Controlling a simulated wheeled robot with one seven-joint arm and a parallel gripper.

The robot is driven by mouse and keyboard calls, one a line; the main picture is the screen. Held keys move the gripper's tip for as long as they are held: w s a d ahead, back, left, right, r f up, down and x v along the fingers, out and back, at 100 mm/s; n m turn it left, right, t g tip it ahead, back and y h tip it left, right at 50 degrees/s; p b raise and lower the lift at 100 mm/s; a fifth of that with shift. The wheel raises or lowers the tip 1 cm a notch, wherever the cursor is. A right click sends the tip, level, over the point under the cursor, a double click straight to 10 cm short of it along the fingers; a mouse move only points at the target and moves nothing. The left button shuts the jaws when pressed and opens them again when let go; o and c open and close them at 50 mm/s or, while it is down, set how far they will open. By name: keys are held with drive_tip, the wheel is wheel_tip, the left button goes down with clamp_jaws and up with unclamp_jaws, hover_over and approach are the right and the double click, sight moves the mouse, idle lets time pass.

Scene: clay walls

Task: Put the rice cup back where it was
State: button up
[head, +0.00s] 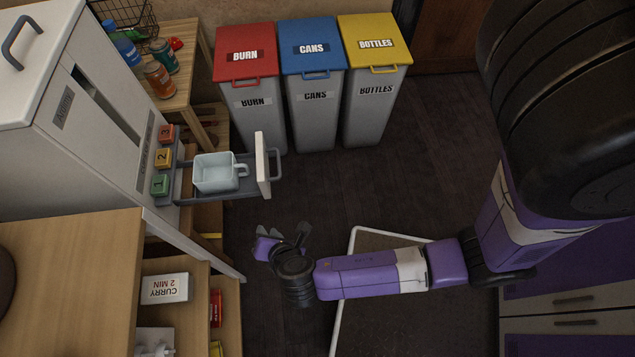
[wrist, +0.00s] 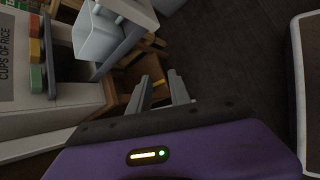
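The rice cup (head: 215,173) is a pale blue, square-sided cup with a handle on its right side. It sits upright in the pulled-out drawer (head: 247,183) of the white rice dispenser (head: 95,120). The cup also shows at the upper left of the wrist view (wrist: 95,40). The drawer's white front panel (head: 263,165) stands out to the right of the cup. My gripper (head: 285,235) is below and to the right of the drawer in the head view, apart from it. Its fingers (wrist: 166,88) are spread with nothing between them.
Numbered red, yellow and green buttons (head: 160,158) are beside the drawer. BURN, CANS and BOTTLES bins (head: 313,110) stand behind. A wooden shelf with a curry box (head: 164,289) is at the lower left. A white-edged mat (head: 385,325) lies below my arm. Floor right of the drawer is clear.

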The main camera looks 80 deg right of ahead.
drive_tip(key=s+a+r+m+t+y, duration=0.3)
drive_tip(key=s+a+r+m+y, duration=0.3)
drive_tip(key=s, duration=0.4)
drive_tip(key=s+r+m+t, duration=0.2)
drive_tip(key=r+m, duration=0.4)
drive_tip(key=r, duration=0.6)
drive_tip(key=s+d+r+m+t, duration=0.1)
drive_tip(key=r+m, duration=0.5)
drive_tip(key=r, duration=0.6)
drive_tip(key=s+t, duration=0.1)
drive_tip(key=t, duration=0.1)
drive_tip(key=shift+s+d+t, duration=0.2)
drive_tip(key=shift+d+t, duration=0.1)
